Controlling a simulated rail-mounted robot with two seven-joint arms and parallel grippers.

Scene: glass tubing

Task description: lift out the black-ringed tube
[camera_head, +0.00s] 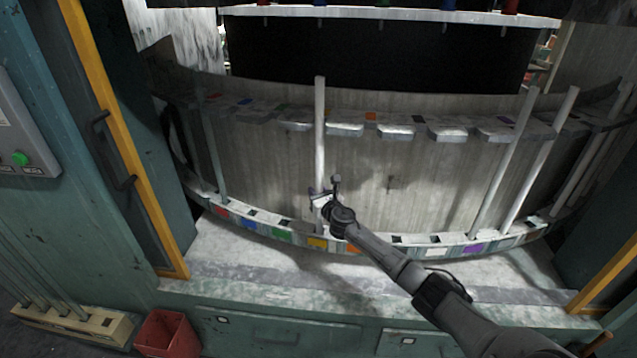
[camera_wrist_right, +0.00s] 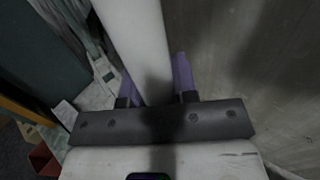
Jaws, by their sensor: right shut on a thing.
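A pale upright tube (camera_head: 319,125) stands in the curved rack, crossing its upper slotted rail (camera_head: 345,130). Its lower end is close to the yellow square on the lower rail (camera_head: 405,251); I cannot tell whether it is seated there. I make out no black ring on it. My right gripper (camera_head: 322,197) is shut on this tube below mid-height. In the right wrist view, the tube (camera_wrist_right: 137,35) runs between the two purple fingers (camera_wrist_right: 155,82). My left gripper is not in view.
Two tilted tubes (camera_head: 506,160) (camera_head: 541,160) stand to the right, with more at the far right. A thin greenish tube (camera_head: 211,150) stands at left. Yellow-edged doors (camera_head: 128,150) flank the opening. A red bin (camera_head: 167,334) and a tube holder (camera_head: 75,326) sit at lower left.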

